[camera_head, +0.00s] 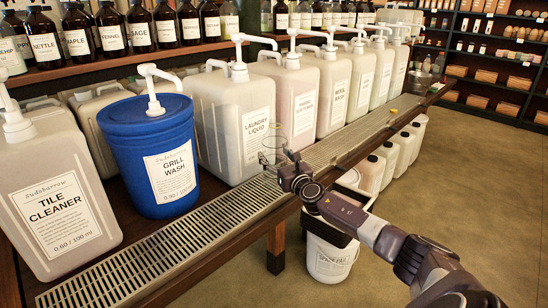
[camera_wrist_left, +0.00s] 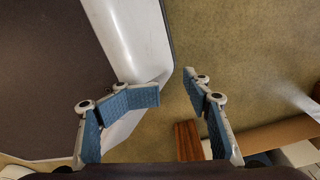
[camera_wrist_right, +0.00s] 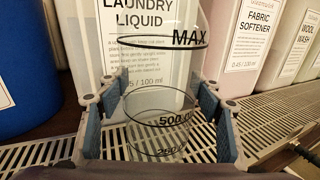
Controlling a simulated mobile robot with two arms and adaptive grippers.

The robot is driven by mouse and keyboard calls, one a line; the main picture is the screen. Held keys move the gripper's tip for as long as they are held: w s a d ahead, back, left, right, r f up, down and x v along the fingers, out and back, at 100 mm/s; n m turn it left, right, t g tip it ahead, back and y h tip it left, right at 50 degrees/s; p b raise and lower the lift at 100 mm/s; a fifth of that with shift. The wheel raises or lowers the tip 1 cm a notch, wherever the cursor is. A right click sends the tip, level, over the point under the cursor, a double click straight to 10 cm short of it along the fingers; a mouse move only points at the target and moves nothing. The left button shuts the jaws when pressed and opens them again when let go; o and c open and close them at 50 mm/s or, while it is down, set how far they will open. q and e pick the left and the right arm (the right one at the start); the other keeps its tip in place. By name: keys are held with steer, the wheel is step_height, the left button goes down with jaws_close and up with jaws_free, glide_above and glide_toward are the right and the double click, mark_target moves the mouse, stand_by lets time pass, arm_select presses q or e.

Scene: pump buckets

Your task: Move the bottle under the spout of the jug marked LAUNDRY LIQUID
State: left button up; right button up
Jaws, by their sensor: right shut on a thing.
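The clear bottle (camera_head: 270,150), marked MAX, 500 and 250, is upright in front of the jug marked LAUNDRY LIQUID (camera_head: 228,105). That jug's white pump spout (camera_head: 262,40) is well above the bottle. In the right wrist view the bottle (camera_wrist_right: 160,100) stands between my fingers, with the jug's label (camera_wrist_right: 140,20) behind it. My right gripper (camera_wrist_right: 160,103) is shut on the bottle; it also shows in the head view (camera_head: 288,170). I cannot tell whether the bottle's base touches the grate. My left gripper (camera_wrist_left: 173,88) is open and empty, outside the head view.
A metal drip grate (camera_head: 190,233) runs along the counter's front edge. A blue GRILL WASH drum (camera_head: 150,140) and a TILE CLEANER jug (camera_head: 55,190) stand to the left. A FABRIC SOFTENER jug (camera_head: 295,95) stands to the right. A white bucket (camera_head: 328,258) is below the counter.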

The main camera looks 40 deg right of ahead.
mark_target(281, 161)
arm_select(q)
steer(key=shift+a, duration=0.25)
arm_select(e)
steer(key=o, duration=1.2)
steer(key=shift+o, duration=0.2)
steer(key=shift+s+a, duration=0.1)
steer(key=shift+s, duration=0.45)
steer(key=shift+v, duration=3.4)
arm_select(q)
steer(key=shift+a, duration=0.5)
arm_select(e)
steer(key=shift+r, duration=0.15)
